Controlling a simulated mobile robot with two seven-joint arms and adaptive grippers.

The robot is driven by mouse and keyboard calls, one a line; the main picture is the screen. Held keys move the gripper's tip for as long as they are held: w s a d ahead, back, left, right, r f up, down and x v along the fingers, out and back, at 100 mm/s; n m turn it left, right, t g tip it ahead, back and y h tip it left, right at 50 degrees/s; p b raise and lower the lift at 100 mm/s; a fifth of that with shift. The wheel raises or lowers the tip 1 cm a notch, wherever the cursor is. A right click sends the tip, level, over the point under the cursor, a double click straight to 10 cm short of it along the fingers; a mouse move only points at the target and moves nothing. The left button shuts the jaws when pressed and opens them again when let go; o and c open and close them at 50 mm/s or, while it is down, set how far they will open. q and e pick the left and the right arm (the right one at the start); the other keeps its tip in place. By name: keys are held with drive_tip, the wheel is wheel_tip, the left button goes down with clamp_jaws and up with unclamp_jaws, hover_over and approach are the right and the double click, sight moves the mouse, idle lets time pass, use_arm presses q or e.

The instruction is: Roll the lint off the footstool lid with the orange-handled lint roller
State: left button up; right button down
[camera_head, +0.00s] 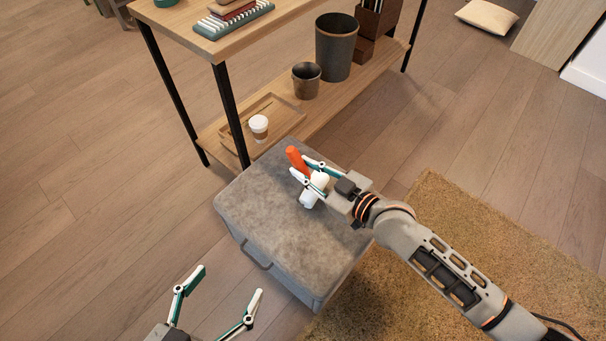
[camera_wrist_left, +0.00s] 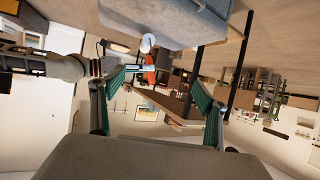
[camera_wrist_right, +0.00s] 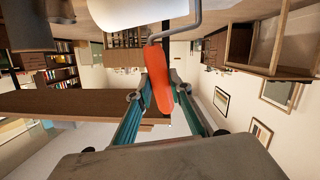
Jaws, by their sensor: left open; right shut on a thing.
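The lint roller has an orange handle (camera_head: 297,160) and a white roll (camera_head: 314,190). My right gripper (camera_head: 308,172) is shut on the handle, and the roll is at or just above the grey footstool lid (camera_head: 265,196); I cannot tell if they touch. In the right wrist view the orange handle (camera_wrist_right: 157,88) stands between the fingers, with the white roll (camera_wrist_right: 128,12) at the top edge. My left gripper (camera_head: 231,283) is open and empty in front of the footstool, apart from it. I cannot make out lint on the lid.
A wooden shelf table (camera_head: 225,40) with black legs stands behind the footstool. A tan shag rug (camera_head: 450,225) lies right of the footstool. The floor at left is clear.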

sight(297, 151)
drive_tip(key=r, duration=0.1)
drive_tip(key=r+p, duration=0.1)
drive_tip(key=r, duration=0.1)
drive_tip(key=shift+a, duration=0.2)
drive_tip(key=shift+r, duration=0.3)
wheel_tip(297, 151, up, 2)
drive_tip(key=shift+r+p, duration=0.2)
drive_tip(key=shift+p, duration=0.8)
drive_tip(key=shift+s+r+p, duration=0.15)
drive_tip(key=shift+r+p, duration=0.1)
drive_tip(key=shift+p, duration=0.05)
drive_tip(key=shift+f, duration=0.2)
use_arm(q)
drive_tip(key=s+a+f+m+g+y, duration=0.1)
drive_tip(key=s+a+f, duration=0.2)
drive_tip(key=a, duration=0.1)
drive_tip(key=shift+s, duration=0.35)
